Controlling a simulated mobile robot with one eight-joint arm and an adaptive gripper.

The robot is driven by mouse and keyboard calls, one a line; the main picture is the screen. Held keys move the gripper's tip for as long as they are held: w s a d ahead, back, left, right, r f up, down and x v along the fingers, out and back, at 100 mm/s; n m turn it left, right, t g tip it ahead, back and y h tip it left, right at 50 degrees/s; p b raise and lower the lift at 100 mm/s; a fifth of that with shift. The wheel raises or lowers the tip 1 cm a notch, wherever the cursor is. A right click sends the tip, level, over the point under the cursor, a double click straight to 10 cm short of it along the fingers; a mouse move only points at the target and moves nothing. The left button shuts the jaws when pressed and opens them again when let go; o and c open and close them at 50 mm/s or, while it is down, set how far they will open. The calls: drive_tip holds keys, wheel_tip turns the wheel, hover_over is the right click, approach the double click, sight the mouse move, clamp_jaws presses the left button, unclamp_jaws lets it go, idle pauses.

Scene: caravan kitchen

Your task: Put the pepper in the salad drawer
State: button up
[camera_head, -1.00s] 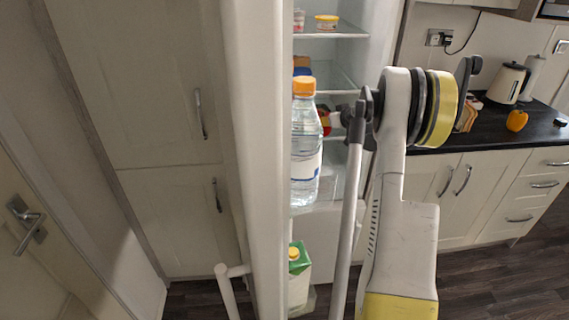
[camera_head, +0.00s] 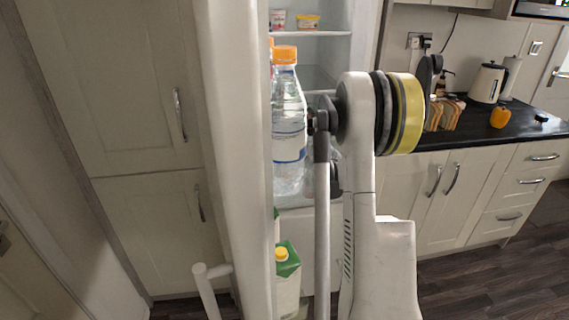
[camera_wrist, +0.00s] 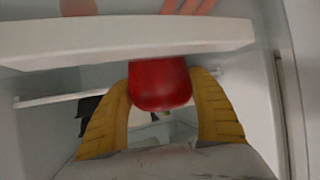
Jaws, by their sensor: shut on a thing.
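In the wrist view a red pepper (camera_wrist: 160,84) sits between the two yellow fingers of my gripper (camera_wrist: 162,98), which are shut on it. Its upper part passes behind or against a pale horizontal edge (camera_wrist: 120,42), which looks like a drawer front or shelf edge. Orange carrot-like shapes (camera_wrist: 190,6) show beyond that edge. In the head view my gripper and the red pepper are hidden behind my arm and the bottle. I cannot tell whether the pepper is inside the drawer.
The fridge door (camera_head: 232,150) stands open, with a water bottle (camera_head: 289,130) and a green-and-white carton (camera_head: 287,280) in its racks, close to my arm. Tubs (camera_head: 308,22) stand on an upper shelf.

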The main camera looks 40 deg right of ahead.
drive_tip(key=shift+f, duration=0.15)
drive_tip(key=shift+f, duration=0.1)
drive_tip(key=shift+f, duration=0.5)
drive_tip(key=o, duration=1.3)
drive_tip(key=shift+c, duration=0.2)
